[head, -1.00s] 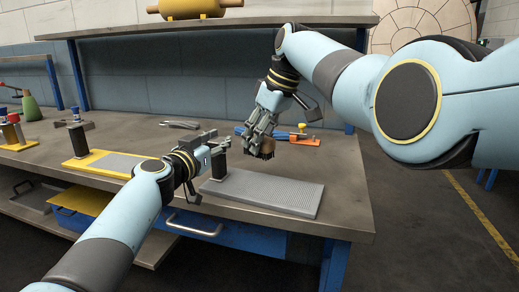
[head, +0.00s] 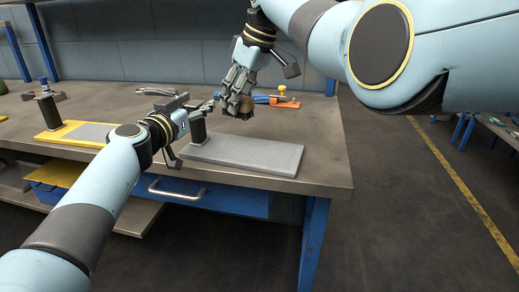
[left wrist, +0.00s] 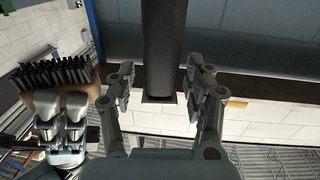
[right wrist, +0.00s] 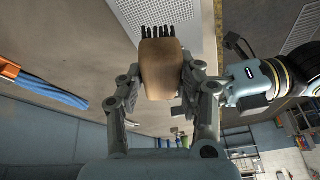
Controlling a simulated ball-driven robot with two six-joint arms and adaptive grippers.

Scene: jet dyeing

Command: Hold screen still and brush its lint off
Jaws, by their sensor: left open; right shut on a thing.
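The screen (head: 245,153) is a grey, finely perforated flat panel on the bench, with a dark upright handle (head: 198,132) at its left end. My left gripper (head: 207,106) is open at the top of this handle. In the left wrist view the dark post (left wrist: 163,50) stands between its two spread fingers. My right gripper (head: 238,98) is shut on a brush (head: 246,108), held in the air above the far side of the screen. In the right wrist view the brush shows a wooden body (right wrist: 160,68) and black bristles. I cannot make out lint on the screen.
A yellow board (head: 75,134) with a grey pad and a post stands left of the screen. An orange block (head: 285,103) with a yellow knob and a blue tool lies behind to the right. The bench's right front corner (head: 325,182) is bare.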

